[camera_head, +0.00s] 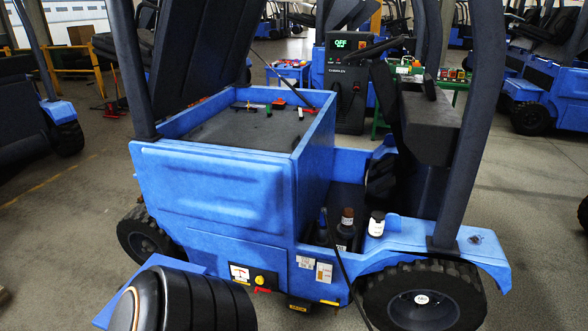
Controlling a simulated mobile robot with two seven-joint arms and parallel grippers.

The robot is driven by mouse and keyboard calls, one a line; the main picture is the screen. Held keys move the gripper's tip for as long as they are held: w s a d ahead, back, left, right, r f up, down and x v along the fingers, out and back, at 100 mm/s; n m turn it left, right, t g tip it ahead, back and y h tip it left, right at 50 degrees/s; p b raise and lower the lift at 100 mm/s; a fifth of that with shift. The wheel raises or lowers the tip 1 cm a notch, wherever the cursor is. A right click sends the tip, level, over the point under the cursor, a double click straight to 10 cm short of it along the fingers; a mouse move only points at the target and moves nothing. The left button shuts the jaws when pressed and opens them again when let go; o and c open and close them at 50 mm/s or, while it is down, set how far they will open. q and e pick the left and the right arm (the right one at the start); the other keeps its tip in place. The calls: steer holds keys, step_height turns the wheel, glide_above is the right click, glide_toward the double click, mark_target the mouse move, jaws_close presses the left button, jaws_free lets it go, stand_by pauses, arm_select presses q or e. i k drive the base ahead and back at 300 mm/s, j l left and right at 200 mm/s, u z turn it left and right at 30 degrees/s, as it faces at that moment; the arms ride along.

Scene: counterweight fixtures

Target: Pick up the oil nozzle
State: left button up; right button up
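No part is clearly recognisable as the oil nozzle. A dark slim bottle with a pointed bluish tip (322,228) stands in the footwell of the blue forklift (215,195); I cannot tell whether this is it. Right beside it stands a dark bottle with a brown cap (346,226). A small white-labelled bottle with a dark top (376,225) stands to their right, by the blue step edge. A thin black hose or cable runs down past the bottles over the forklift's side.
The forklift's battery compartment is open, with small coloured parts on its dark top (240,130). A seat (430,125) and dark posts rise around the footwell. A dark ribbed cylinder (205,303) fills the lower left. A charger (347,85) stands behind. Floor at right is clear.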

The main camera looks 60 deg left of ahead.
mark_target(322, 225)
steer(key=u, duration=1.9)
steer(key=i+l, duration=0.6)
steer(key=i, duration=0.2)
steer(key=z, duration=0.05)
